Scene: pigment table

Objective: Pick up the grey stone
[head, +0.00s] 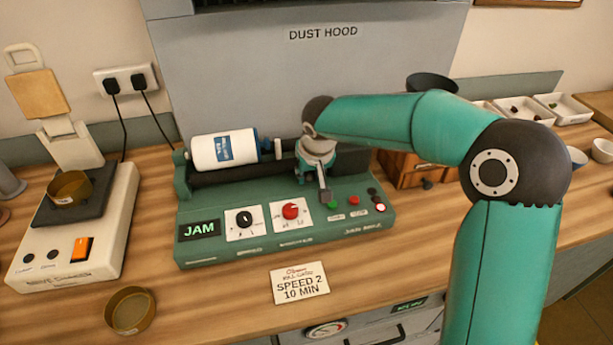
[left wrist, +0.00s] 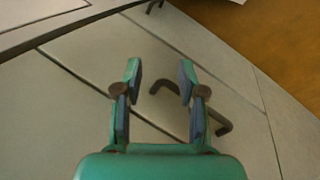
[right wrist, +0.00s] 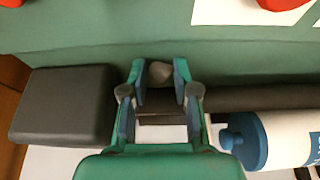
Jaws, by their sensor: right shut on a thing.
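The grey stone (right wrist: 160,72) is a small rounded lump between the fingertips of my right gripper (right wrist: 160,80) in the right wrist view. The fingers are shut on it, over the green mill and beside its dark rollers (right wrist: 262,98). In the head view my right gripper (head: 323,190) reaches down at the right part of the mill, and I cannot make out the stone there. My left gripper (left wrist: 160,80) is open and empty in the left wrist view, above pale drawer fronts with dark handles.
The green mill (head: 280,250) has a display reading JAM, knobs and buttons. A white jar (head: 223,150) with blue ends lies on its rollers at the left. A sieve shaker (head: 112,235), a brass sieve (head: 130,310) and a card (head: 300,284) are nearby. White trays (head: 563,108) stand back right.

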